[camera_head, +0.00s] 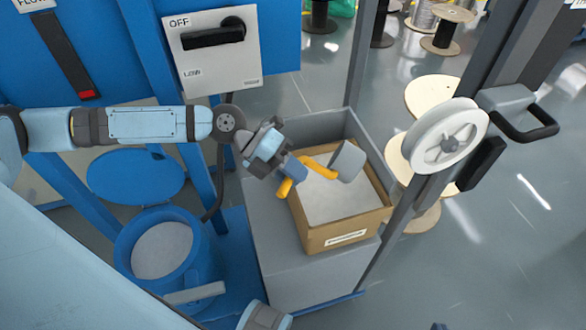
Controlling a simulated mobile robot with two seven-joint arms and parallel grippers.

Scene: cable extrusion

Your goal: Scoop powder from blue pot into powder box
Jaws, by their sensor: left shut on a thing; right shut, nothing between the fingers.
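My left gripper (289,172) is shut on the yellow handle of a scoop (348,161), at the back left of the powder box. The scoop's flat grey head is over the back part of the box. I cannot tell whether powder is on it. The powder box (317,241) is an open cardboard box with a white label, holding pale grey powder. The blue pot (124,244) stands open at lower left with pale powder inside, and its round blue lid (135,176) is tipped back behind it. My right gripper is not in view.
The box sits on a grey stand (309,281) with raised grey walls at back and right. A blue frame and a switch panel (215,67) stand behind my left arm. A white spool (449,137) is mounted on a grey post to the right.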

